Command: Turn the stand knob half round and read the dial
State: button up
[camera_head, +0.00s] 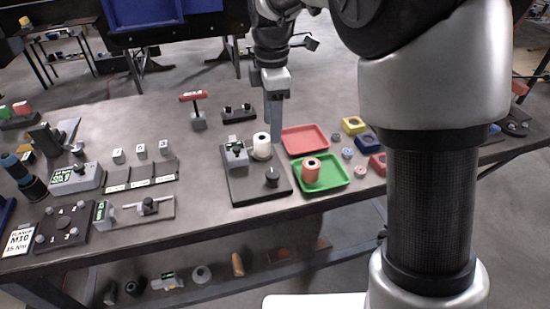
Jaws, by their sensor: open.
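A stand with a dark base plate (252,190) sits near the front edge of the table, a little left of the red and green trays. A black knob (272,177) rises from its front right part. A grey block with a light face (237,153), perhaps the dial, stands at its back left; its reading is too small to make out. A white cylinder with a dark centre (261,147) stands at the back of the plate. My gripper (275,133) points down just behind and right of the white cylinder, away from the knob. It is open, with nothing visible between its fingers.
A red tray (318,133) and a green tray (342,178) holding a red roll (311,171) lie right of the stand. A red-topped T-handled post (198,118) stands behind left. My arm covers part of the right side. Bare table (130,118) lies at the back left.

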aim_at(273, 173)
notch_tip(273, 173, down, 16)
jog(key=shift+r, duration=0.1)
dwell(0.4)
jog(key=c, duration=1)
jog(key=shift+c, duration=0.2)
